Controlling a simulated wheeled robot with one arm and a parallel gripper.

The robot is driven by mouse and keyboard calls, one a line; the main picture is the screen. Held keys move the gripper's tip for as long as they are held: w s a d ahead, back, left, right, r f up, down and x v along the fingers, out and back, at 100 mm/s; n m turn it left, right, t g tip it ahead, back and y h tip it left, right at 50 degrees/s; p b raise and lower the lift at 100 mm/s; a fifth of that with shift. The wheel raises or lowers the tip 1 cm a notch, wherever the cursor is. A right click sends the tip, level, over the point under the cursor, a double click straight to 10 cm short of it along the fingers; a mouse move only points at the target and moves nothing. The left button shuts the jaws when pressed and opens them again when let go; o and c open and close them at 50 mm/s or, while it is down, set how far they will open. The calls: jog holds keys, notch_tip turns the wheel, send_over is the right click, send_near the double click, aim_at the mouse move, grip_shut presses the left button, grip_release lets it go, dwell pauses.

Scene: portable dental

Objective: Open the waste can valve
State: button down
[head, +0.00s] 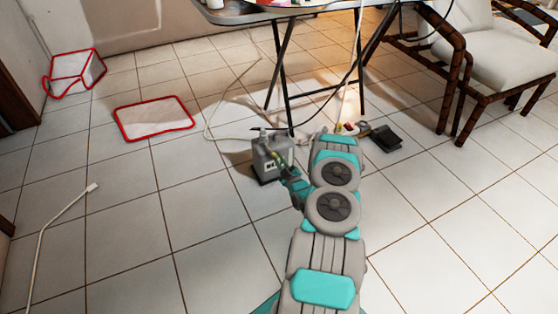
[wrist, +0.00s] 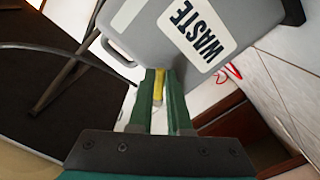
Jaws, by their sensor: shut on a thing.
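The grey waste can (head: 266,163) stands on the tiled floor near the table legs. In the wrist view the can (wrist: 165,40) fills the top, with a white label reading WASTE (wrist: 198,33). A yellow valve handle (wrist: 159,86) sticks out from the can between my green fingers. My gripper (wrist: 160,76) is shut on this handle, close against the can. In the head view my gripper (head: 283,166) is at the can's right front side and partly covers it. The valve's base is hidden, so I cannot tell how far it is turned.
A folding table (head: 290,12) stands behind the can, with hoses and a black cable hanging down. A black foot pedal (head: 385,138) lies right of my arm. A chair (head: 485,50) is at the right. A red-edged mat (head: 154,117) and a red-edged box (head: 75,72) are at the left.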

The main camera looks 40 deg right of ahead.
jog(key=shift+w+a+f+m, duration=0.15)
jog(key=shift+a+m, duration=0.15)
jog(key=shift+m, duration=0.7)
jog(key=shift+a+f+m, duration=0.1)
jog(key=shift+a+m, duration=0.2)
jog(key=shift+m, duration=0.7)
jog(key=shift+w+a+f+m, duration=0.15)
jog(key=shift+a+m, duration=0.15)
jog(key=shift+m, duration=0.7)
jog(key=c, duration=0.9)
grip_release()
jog(key=shift+o, duration=0.2)
jog(key=shift+s, duration=0.1)
jog(key=v, duration=0.7)
jog(key=shift+s, duration=0.4)
